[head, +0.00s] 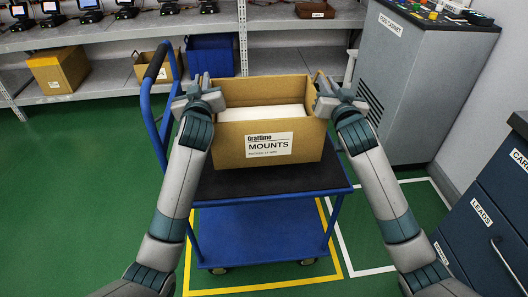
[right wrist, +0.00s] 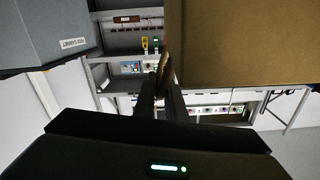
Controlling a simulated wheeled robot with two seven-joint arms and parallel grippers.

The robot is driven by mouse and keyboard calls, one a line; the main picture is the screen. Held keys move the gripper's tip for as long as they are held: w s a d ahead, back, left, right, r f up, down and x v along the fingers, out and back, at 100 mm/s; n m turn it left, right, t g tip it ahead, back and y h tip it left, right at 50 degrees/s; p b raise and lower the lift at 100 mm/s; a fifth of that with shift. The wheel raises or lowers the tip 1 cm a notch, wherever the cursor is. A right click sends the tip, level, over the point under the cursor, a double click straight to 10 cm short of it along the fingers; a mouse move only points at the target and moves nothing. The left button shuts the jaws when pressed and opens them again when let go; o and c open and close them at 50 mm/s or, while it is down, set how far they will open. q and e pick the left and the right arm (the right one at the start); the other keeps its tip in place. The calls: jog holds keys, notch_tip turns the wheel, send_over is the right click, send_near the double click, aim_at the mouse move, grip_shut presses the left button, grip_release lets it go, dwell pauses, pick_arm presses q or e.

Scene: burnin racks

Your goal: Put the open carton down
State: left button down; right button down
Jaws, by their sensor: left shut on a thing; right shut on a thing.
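An open brown carton (head: 266,148) with a white label reading "MOUNTS" is upright in the head view, with something white (head: 262,113) inside. It is over the dark top deck (head: 222,184) of a blue cart; I cannot tell whether it touches the deck. My left gripper (head: 203,88) is shut on the carton's left wall near the rim. My right gripper (head: 325,92) is shut on its right wall. In the right wrist view the carton (right wrist: 240,45) fills the upper right, beside the right gripper's fingers (right wrist: 165,85).
The blue cart's handle (head: 148,100) rises at the left. A grey test cabinet (head: 415,85) stands at the right, and dark blue drawers (head: 490,200) stand nearer. Shelves (head: 110,70) with another carton (head: 58,70) and a blue bin (head: 210,55) are behind. Green floor (head: 75,190) is clear at left.

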pick_arm(q)
jog(key=shift+a, duration=0.35)
pick_arm(e)
jog(key=shift+d+f, duration=0.1)
jog(key=shift+d, duration=0.25)
